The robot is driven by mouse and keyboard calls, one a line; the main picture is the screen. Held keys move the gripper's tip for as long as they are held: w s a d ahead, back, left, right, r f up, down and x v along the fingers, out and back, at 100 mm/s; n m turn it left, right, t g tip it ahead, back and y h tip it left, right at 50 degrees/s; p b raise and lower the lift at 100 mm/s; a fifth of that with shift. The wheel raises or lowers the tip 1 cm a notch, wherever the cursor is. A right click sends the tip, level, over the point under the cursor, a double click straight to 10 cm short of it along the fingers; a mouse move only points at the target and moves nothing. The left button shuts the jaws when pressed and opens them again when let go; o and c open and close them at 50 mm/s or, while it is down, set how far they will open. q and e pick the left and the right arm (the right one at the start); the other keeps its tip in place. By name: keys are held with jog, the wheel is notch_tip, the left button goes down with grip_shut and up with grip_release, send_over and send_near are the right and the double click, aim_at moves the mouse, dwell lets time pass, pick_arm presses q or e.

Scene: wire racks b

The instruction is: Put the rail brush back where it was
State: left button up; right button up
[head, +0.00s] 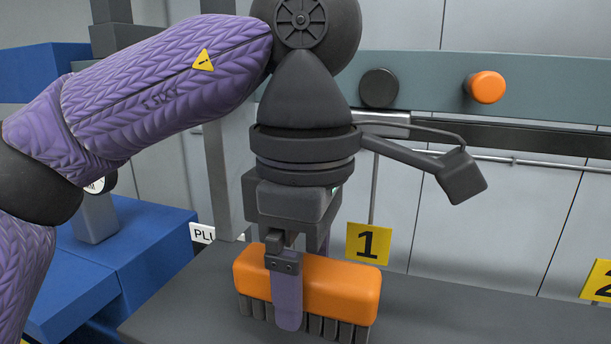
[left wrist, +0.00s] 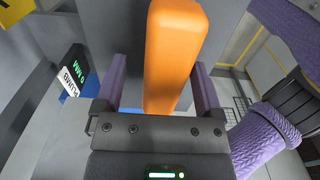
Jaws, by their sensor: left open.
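The rail brush is an orange block (head: 345,292) with a row of dark bristles under it. It is upright at the dark grey shelf top, close in front of the yellow "1" sign; I cannot tell whether the bristles touch the surface. My left gripper (head: 300,290) points down over it, one purple finger in front of the block and the other behind. In the left wrist view the orange block (left wrist: 172,55) lies between the two open fingers, with a clear gap on the left finger's side. My right gripper is not in view.
The yellow "1" sign (head: 368,243) stands behind the brush; a yellow "2" sign (head: 598,281) is at the right edge. A grey-green rail (head: 430,78) carries a black and an orange knob (head: 486,87). Blue blocks (head: 140,250) stand left. The shelf right of the brush is clear.

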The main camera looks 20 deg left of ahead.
aim_at(305, 261)
pick_arm(q)
notch_tip(305, 261, up, 12)
dwell(0.4)
